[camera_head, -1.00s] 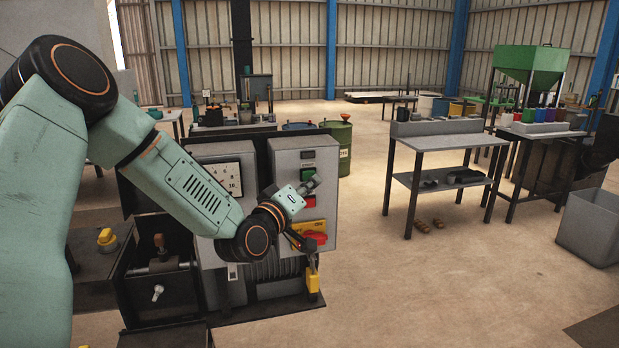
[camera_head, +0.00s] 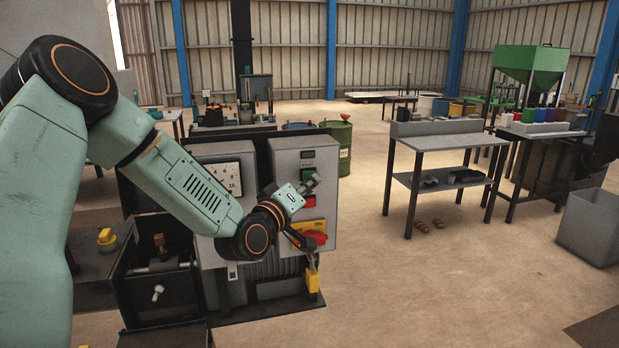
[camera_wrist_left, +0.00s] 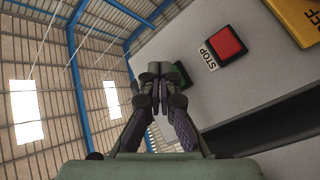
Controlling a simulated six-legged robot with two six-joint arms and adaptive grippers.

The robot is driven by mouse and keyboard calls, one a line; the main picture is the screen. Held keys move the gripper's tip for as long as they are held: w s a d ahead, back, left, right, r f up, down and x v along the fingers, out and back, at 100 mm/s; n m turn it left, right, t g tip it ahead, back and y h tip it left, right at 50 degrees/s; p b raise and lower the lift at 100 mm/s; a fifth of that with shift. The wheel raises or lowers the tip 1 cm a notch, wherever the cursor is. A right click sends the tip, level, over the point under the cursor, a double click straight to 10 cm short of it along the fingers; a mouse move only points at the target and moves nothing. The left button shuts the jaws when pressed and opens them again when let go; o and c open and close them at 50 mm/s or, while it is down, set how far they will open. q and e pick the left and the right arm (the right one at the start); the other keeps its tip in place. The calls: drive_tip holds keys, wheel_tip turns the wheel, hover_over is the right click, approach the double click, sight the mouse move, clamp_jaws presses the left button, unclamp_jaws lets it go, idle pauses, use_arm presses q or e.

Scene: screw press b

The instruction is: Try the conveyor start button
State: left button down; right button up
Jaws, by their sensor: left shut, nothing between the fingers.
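The grey control box (camera_head: 323,157) stands on the machine and carries a green start button (camera_head: 308,174) above a red stop button (camera_head: 310,201). My left gripper (camera_head: 314,182) is shut and empty, with its fingertips in front of the green button. In the left wrist view, the shut fingers (camera_wrist_left: 155,75) overlap the green button (camera_wrist_left: 180,74), which shows only partly beside them. I cannot tell whether the tips touch it. The red stop button (camera_wrist_left: 227,42) and its STOP label (camera_wrist_left: 208,58) are clear of the fingers. My right gripper is not in view.
A yellow switch plate with a red handle (camera_head: 316,239) sits low on the box, with a yellow padlock (camera_head: 313,280) hanging below. A grey table (camera_head: 448,142) stands right, with open floor between.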

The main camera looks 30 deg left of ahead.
use_arm(q)
drive_tip(key=shift+w+a, duration=0.2)
drive_tip(key=shift+w+a, duration=0.25)
drive_tip(key=shift+a, duration=0.1)
idle(0.9)
drive_tip(key=shift+d, duration=0.15)
drive_tip(key=shift+s+d, duration=0.55)
drive_tip(key=shift+d, duration=0.1)
drive_tip(key=shift+s+d, duration=1.6)
drive_tip(key=shift+d, duration=0.2)
